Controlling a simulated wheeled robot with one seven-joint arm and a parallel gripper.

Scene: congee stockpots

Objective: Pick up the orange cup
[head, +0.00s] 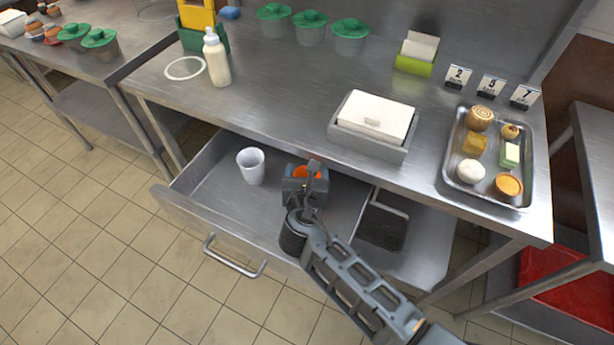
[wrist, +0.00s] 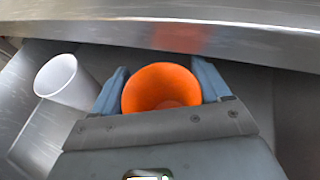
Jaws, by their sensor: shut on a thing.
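The orange cup (wrist: 163,88) sits between the two fingers of my gripper (wrist: 162,85), its round open mouth showing in the wrist view. My gripper is shut on it. In the head view only a bit of the orange cup (head: 305,173) shows, with my gripper (head: 305,182) covering the rest. Both are at the open metal drawer (head: 208,190), near the table's front edge. I cannot tell whether the cup touches the drawer floor.
A white cup (head: 251,166) stands in the drawer to the left of my gripper. The counter edge lies just beyond the gripper. The drawer's left part is mostly clear.

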